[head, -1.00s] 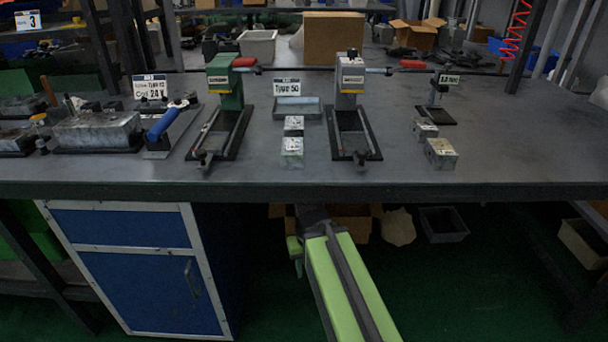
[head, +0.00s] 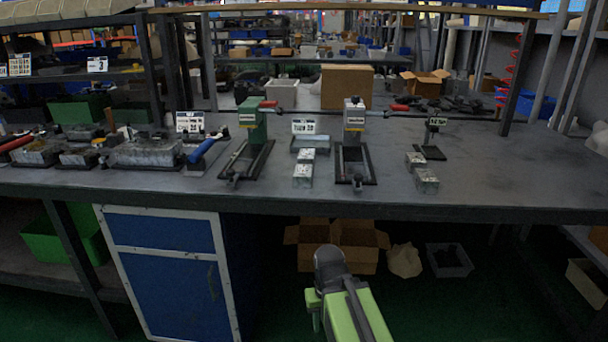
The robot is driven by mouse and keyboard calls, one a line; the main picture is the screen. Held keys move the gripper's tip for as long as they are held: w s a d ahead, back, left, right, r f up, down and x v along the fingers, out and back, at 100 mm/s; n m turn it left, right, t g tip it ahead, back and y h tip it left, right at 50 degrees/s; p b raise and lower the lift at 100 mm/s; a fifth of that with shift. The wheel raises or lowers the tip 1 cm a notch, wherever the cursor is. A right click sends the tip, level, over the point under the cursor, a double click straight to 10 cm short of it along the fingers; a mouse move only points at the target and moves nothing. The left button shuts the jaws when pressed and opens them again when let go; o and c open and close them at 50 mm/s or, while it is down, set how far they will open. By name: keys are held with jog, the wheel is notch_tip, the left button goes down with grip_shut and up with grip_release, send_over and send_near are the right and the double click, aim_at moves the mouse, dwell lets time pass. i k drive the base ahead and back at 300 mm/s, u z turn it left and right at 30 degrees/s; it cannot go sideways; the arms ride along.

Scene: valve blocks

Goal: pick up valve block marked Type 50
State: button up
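A sign reading Type 50 (head: 303,127) stands on the workbench between two lever presses. Two small grey valve blocks lie in front of it, a rear block (head: 305,157) and a front block (head: 302,175), close together; their own markings are too small to read. Two more grey blocks, a rear one (head: 415,160) and a front one (head: 427,180), lie to the right near another small sign (head: 437,121). My green arm with a dark rounded part shows below the bench's front edge, apart from all blocks. No gripper fingers can be made out.
A green press (head: 252,120) and a grey press (head: 354,120) flank the Type 50 blocks. The right side of the workbench (head: 520,170) is clear. A blue cabinet (head: 165,270) and cardboard boxes (head: 335,245) stand below it.

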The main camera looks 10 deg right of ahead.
aim_at(303, 175)
jog(key=k, duration=0.2)
jog(key=u, duration=2.65)
jog(key=k, duration=0.15)
jog(key=u, duration=1.75)
jog(key=k, duration=1.5)
jog(key=z, duration=0.65)
jog(key=i, duration=0.25)
jog(key=z, duration=0.25)
jog(key=k, duration=0.4)
jog(key=u, duration=0.1)
